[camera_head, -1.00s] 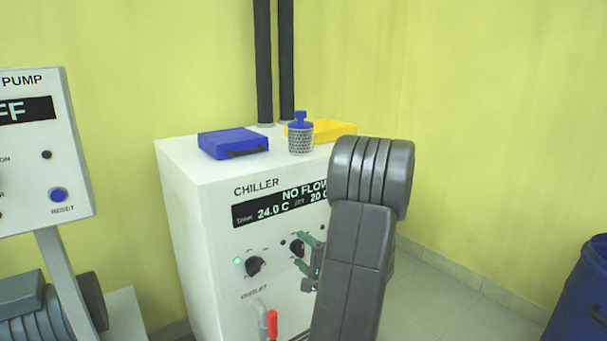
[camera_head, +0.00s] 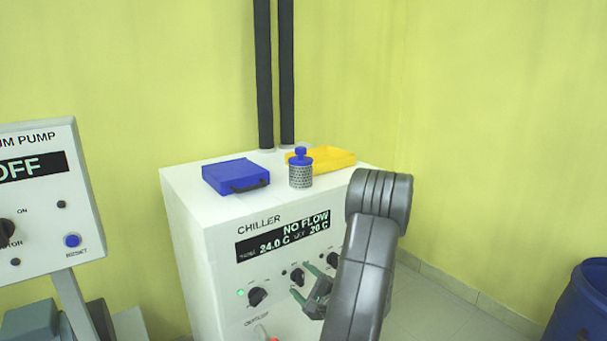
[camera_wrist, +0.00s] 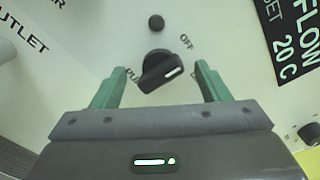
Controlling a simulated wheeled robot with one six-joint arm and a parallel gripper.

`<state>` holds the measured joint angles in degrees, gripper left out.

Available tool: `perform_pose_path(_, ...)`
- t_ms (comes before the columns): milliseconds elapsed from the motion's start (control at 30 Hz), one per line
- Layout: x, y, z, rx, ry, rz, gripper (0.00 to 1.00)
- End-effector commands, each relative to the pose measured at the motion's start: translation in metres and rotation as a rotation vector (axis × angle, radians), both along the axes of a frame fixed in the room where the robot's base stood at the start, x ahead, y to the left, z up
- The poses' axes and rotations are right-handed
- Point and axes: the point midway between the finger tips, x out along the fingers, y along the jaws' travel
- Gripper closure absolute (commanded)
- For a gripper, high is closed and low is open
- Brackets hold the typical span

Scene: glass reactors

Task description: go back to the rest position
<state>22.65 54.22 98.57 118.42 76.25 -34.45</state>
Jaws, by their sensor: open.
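My gripper (camera_head: 304,283) is open in front of the white chiller (camera_head: 205,240), near the middle of its front panel. In the wrist view, my gripper (camera_wrist: 162,85) has its two green fingers apart, on either side of a black knob (camera_wrist: 160,70) marked OFF. I cannot tell how far the fingertips are from the panel. Nothing is held between the fingers. The chiller's display (camera_head: 283,236) reads NO FLOW, 24.0 C and 20 C. My grey arm hides the right part of the chiller front.
Two dark pipes (camera_head: 264,80) rise behind. A vacuum pump panel (camera_head: 40,220) reading OFF is at left. A blue drum (camera_head: 582,310) stands at right.

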Motion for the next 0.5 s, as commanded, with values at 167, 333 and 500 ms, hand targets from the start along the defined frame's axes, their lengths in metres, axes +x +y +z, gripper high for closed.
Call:
perform_pose_path(167, 0.0000, -0.0002, 0.0047, 0.066, 0.050, 0.000, 0.31)
perform_pose_path(333, 0.0002, -0.0002, 0.0046, 0.132, 0.096, -0.001, 0.31)
perform_pose_path(500, 0.0000, -0.0002, 0.0047, 0.197, 0.144, -0.002, 0.31)
